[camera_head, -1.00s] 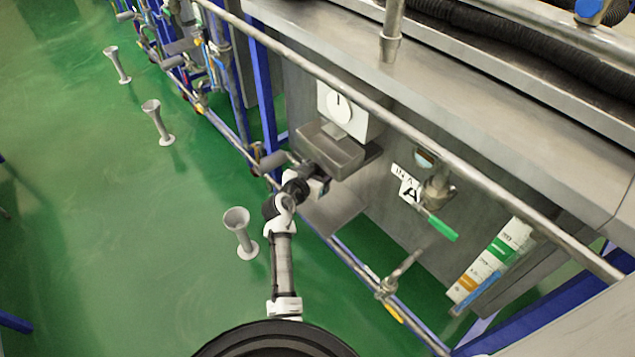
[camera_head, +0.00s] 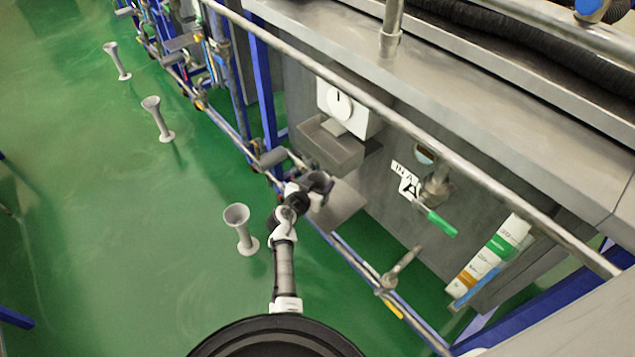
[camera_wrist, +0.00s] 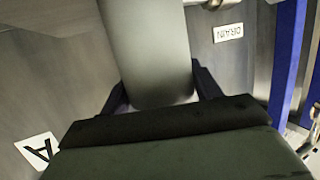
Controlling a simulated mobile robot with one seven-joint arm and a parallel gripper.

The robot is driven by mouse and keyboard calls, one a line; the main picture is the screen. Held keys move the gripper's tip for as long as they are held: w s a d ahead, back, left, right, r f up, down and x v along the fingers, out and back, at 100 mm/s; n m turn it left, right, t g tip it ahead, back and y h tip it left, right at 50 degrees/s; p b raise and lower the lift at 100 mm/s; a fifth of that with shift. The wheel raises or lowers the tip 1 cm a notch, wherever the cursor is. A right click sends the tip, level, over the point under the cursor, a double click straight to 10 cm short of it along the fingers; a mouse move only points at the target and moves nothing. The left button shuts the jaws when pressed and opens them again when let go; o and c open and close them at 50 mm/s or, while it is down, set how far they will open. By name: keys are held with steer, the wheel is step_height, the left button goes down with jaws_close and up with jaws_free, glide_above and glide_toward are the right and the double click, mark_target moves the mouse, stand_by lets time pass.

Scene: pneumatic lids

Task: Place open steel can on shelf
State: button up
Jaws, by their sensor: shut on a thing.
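The steel can (camera_wrist: 145,45) is a smooth grey cylinder between the two dark fingers of my gripper (camera_wrist: 161,88) in the wrist view. My gripper is shut on it. Its far end is cut off by the top of that view. In the head view, my gripper (camera_head: 312,190) is at the end of my arm, with the can (camera_head: 319,181) showing as a small dark round shape there. A flat grey plate (camera_head: 343,207), which looks like the shelf, lies just right of and below the gripper. I cannot tell whether the can touches it.
An open grey box (camera_head: 333,150) is on the wall above the gripper, below a white dial panel (camera_head: 345,108). A green-handled valve (camera_head: 440,222) sticks out at the right. A long steel rail (camera_head: 440,150) crosses in front. Grey flared stands (camera_head: 240,228) are on the green floor.

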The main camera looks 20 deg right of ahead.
steer(key=o, duration=1.2)
steer(key=shift+c, duration=0.2)
steer(key=shift+r+p, duration=0.15)
steer(key=shift+p, duration=0.15)
steer(key=b+v, duration=0.1)
steer(key=v, duration=1.1)
